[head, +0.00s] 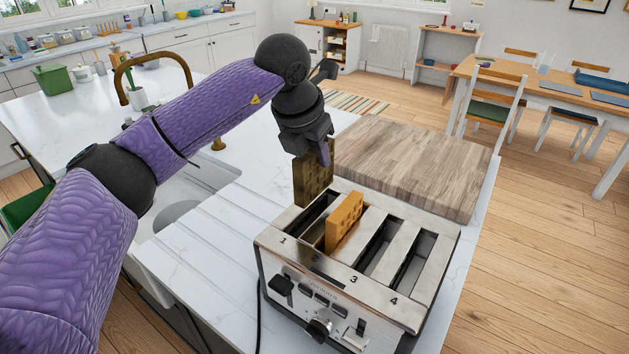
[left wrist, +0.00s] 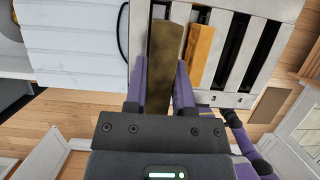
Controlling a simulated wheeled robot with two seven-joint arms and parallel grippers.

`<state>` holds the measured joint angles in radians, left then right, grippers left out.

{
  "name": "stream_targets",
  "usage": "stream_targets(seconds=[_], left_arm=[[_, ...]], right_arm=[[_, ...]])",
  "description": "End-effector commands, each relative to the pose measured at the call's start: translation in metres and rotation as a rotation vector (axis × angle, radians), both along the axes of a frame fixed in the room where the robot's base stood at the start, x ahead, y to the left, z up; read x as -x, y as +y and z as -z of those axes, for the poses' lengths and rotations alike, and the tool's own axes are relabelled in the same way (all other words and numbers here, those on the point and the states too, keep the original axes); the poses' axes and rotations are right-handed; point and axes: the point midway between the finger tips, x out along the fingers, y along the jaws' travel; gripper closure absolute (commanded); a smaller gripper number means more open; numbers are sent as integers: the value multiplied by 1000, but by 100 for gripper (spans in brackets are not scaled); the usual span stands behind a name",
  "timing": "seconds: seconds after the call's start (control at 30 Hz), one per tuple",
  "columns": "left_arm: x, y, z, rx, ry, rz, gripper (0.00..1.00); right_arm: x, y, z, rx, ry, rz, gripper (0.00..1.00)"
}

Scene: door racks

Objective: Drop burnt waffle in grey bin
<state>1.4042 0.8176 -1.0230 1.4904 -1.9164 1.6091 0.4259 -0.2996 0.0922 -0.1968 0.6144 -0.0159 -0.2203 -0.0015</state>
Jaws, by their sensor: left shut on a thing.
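My left gripper (head: 322,150) is shut on a dark brown burnt waffle (head: 312,182), held upright at the back of the silver toaster (head: 350,250). In the left wrist view the burnt waffle (left wrist: 164,75) sits between the two purple fingers. I cannot tell whether its lower edge clears the toaster completely. A golden waffle (head: 345,221) stands in slot 2 and also shows in the left wrist view (left wrist: 201,52). Slots 3 and 4 look empty. I see no grey bin in either view. My right gripper is not visible.
A wooden board (head: 415,165) lies behind the toaster on the white counter (head: 215,270). A sink (head: 180,205) with a brass tap (head: 150,65) is to the left. A green container (head: 52,80) stands beyond it. Open wooden floor (head: 540,240) is at the right.

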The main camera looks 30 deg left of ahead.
Motion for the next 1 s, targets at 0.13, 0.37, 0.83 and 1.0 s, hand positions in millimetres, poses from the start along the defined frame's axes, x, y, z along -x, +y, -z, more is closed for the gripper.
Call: stream_targets(seconds=[0.13,0.37,0.83,1.0], left_arm=[[0,0,-24,1,0,0,100],[0,0,-53,1,0,-1,100],[0,0,-105,0,0,0,100],[0,0,-115,1,1,0,100]], right_arm=[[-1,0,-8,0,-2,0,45],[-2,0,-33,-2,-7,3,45],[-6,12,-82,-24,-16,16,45],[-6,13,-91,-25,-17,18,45]])
